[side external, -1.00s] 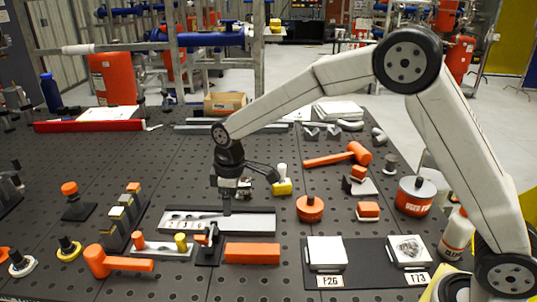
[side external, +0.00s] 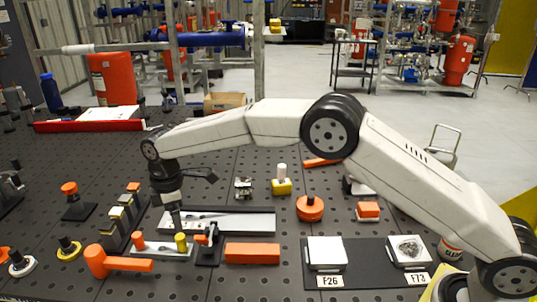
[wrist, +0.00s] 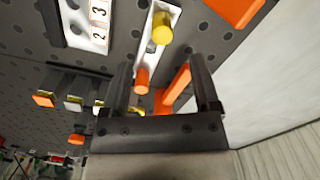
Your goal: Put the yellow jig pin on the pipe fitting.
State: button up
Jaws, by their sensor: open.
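The yellow jig pin (side external: 181,241) stands on a pale bar (side external: 153,247) that also carries an orange pin (side external: 137,240). In the wrist view the yellow pin (wrist: 161,29) lies beyond my fingertips, with the orange pin (wrist: 142,79) between the fingers. My gripper (side external: 175,222) points down just behind the bar and is open and empty (wrist: 161,64). A small metallic piece (side external: 243,187) sits behind the long rail; I cannot tell for sure whether it is the pipe fitting.
A long numbered rail (side external: 250,221) lies behind the bar. An orange mallet (side external: 97,262) is at front left, and an orange block (side external: 252,253) is to the right. A yellow block with a white post (side external: 282,187) stands behind the rail. My arm hides part of the back right.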

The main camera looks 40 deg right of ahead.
aim_at(180, 236)
jog(key=shift+f, duration=1.25)
jog(key=shift+f, duration=0.1)
jog(key=shift+s+f, duration=0.15)
jog(key=shift+f, duration=2.35)
jog(key=shift+c, duration=0.2)
grip_shut()
